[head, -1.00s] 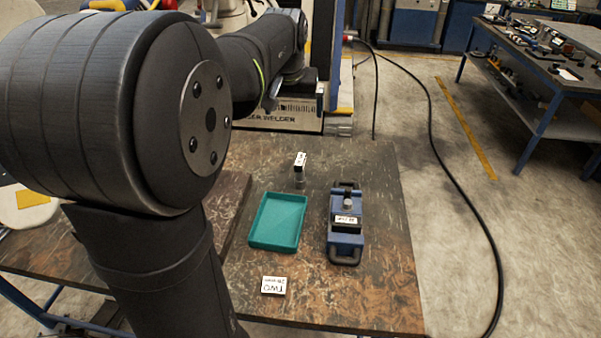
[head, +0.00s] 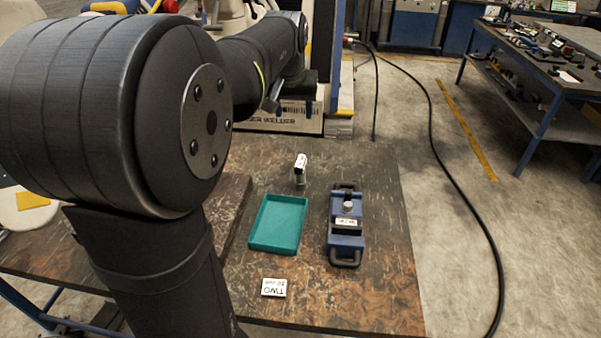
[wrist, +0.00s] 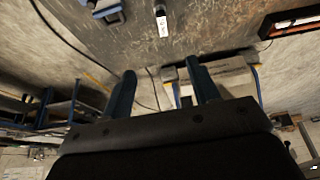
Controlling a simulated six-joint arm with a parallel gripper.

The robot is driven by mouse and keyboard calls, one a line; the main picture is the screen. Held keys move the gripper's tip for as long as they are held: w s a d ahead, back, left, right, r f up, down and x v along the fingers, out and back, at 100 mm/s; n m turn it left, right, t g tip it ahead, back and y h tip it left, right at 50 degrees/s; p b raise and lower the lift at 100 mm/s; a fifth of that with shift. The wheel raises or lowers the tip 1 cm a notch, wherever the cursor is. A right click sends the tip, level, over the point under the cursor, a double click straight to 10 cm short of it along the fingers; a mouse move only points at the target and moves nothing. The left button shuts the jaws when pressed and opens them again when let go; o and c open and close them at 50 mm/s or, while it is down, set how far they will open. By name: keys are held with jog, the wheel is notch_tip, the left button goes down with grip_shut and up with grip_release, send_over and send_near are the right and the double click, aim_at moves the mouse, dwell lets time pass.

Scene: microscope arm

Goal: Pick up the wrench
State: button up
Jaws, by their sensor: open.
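I cannot make out a wrench in either view. My gripper (wrist: 162,78) shows in the wrist view with its two dark fingers spread apart and nothing between them. In the head view the far end of my arm is at the upper middle, beyond the bench, and the fingers cannot be made out. A small upright item with a white label (head: 300,170) stands on the bench behind the teal tray (head: 253,240). The tray looks empty. It is well apart from my gripper.
A blue clamp-like device (head: 346,240) with black handles sits right of the tray. A white card (head: 274,288) lies near the bench's front edge. An orange-edged dark container (wrist: 290,20) shows at the wrist view's upper right. A cluttered table (head: 550,70) stands far right.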

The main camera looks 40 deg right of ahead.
jog(key=m, duration=0.1)
send_near(300, 161)
jog(key=x, duration=0.4)
jog(key=shift+d, duration=0.25)
jog(key=shift+a+x, duration=0.2)
jog(key=shift+x, duration=2.85)
grip_shut()
